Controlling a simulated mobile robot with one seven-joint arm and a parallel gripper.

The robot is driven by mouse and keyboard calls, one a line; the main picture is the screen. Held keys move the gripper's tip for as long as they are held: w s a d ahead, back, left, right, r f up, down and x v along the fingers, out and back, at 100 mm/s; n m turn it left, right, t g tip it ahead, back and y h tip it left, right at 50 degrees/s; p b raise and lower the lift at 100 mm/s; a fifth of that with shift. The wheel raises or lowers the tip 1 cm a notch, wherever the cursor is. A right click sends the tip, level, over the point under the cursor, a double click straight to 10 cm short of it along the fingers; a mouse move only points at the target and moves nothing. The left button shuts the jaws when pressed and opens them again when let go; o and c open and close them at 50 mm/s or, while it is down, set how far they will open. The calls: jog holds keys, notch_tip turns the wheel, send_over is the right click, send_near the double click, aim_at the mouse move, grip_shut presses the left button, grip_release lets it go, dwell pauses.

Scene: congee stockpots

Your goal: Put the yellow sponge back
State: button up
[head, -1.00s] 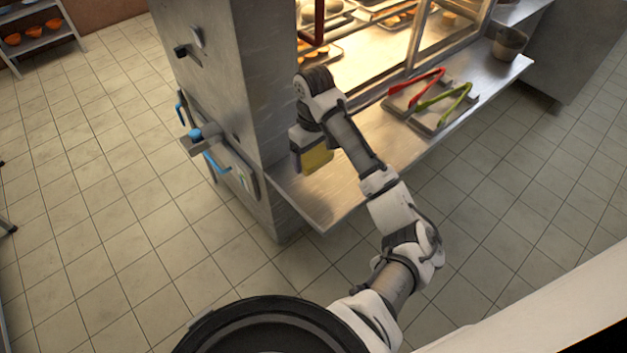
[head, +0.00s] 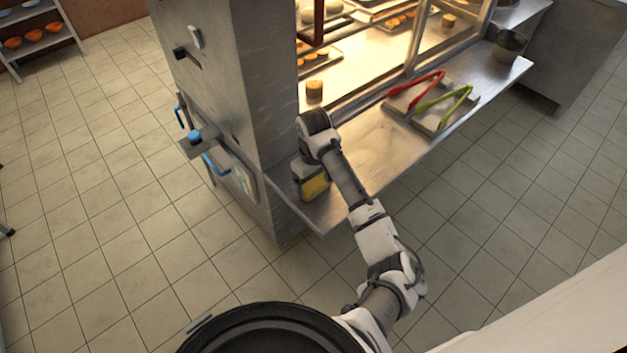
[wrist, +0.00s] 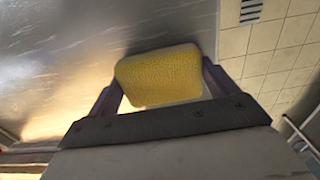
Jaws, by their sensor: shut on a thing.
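The yellow sponge (wrist: 160,75) is between the two fingers of my gripper (wrist: 160,90) in the wrist view, and the gripper is shut on it. The arm partly hides the gripper. I cannot tell whether the sponge touches the shelf.
Red tongs (head: 416,88) and green tongs (head: 446,104) lie on holders farther right on the shelf. A metal pot (head: 510,45) stands at its far right end. A steel cabinet wall (head: 225,90) rises at the left. The shelf between gripper and tongs is clear.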

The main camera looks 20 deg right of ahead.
aim_at(314, 182)
jog(key=shift+f, duration=0.15)
jog(key=o, duration=0.8)
jog(key=shift+c, duration=0.2)
notch_tip(314, 182, up, 12)
jog(key=p, duration=0.1)
jog(key=shift+r, duration=0.2)
jog(key=shift+s, duration=0.1)
